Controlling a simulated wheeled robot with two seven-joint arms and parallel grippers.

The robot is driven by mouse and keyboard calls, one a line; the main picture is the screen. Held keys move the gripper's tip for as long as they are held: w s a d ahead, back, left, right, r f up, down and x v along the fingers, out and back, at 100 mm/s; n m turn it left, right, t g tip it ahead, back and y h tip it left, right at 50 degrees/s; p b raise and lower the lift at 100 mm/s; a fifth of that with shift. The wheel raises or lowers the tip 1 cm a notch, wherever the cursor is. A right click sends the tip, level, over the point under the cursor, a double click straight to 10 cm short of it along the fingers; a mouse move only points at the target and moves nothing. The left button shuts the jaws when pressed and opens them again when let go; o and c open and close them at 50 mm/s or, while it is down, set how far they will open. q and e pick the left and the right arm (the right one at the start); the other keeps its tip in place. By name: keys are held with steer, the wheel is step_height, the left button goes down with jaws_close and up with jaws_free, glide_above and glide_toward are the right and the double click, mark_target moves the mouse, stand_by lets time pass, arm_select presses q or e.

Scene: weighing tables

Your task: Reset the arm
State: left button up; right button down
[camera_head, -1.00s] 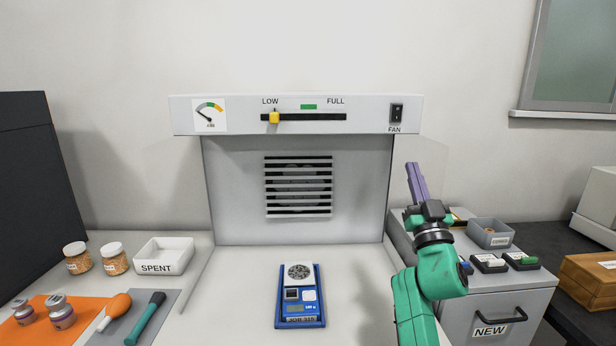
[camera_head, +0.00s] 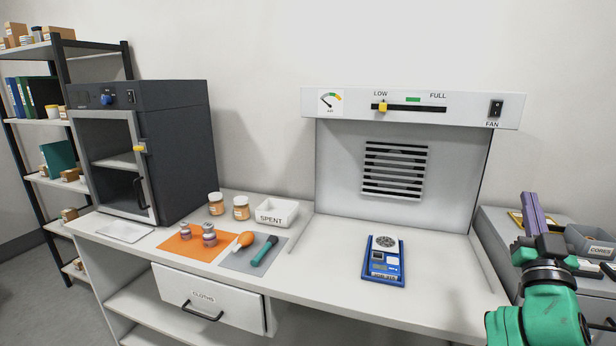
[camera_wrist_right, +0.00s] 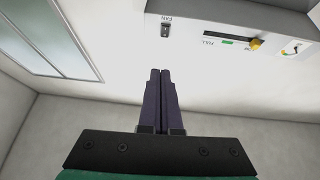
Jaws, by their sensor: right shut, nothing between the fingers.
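My right arm, green with a dark wrist, comes in at the lower right of the head view. Its gripper (camera_head: 534,212) has purple fingers that point up, and it is raised at the right side of the hood (camera_head: 412,107). In the right wrist view the two fingers (camera_wrist_right: 160,75) lie side by side, shut, with nothing held. The wall and the hood's front panel show beyond them, clear of the fingertips. My left gripper is not in view.
A blue scale (camera_head: 384,262) stands on the bench under the hood. A white SPENT bin (camera_head: 277,213), two jars, an orange mat (camera_head: 183,250) and a grey mat (camera_head: 240,264) lie left. A dark oven cabinet (camera_head: 180,150) stands further left. A grey CORES bin (camera_head: 590,240) sits beside my right gripper.

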steer(key=s+a+f+n+g+y, duration=0.1)
steer(key=a+f+g, duration=0.15)
steer(key=f, duration=0.55)
steer(key=s+a+f+g+y, duration=0.15)
steer(key=f+g, duration=0.25)
steer(key=f, duration=0.5)
steer(key=s+a+f+n+g+y, duration=0.1)
steer(key=a+f+g+y, duration=0.15)
steer(key=f, duration=0.55)
steer(key=s+a+f+n+g+y, duration=0.2)
steer(key=s+a+f+g, duration=0.35)
steer(key=s+f, duration=0.3)
steer(key=s+a+f+n+g+y, duration=0.2)
steer(key=s+a+f+n+g, duration=0.15)
steer(key=s+a+f, duration=0.55)
step_height(320, 180, down, 21)
steer(key=s+d+g, duration=0.2)
steer(key=s, duration=0.1)
steer(key=s+d+f+g, duration=0.1)
steer(key=s+d+f, duration=0.2)
steer(key=s+f, duration=1.1)
steer(key=s, duration=0.2)
steer(key=shift+s+f, duration=0.4)
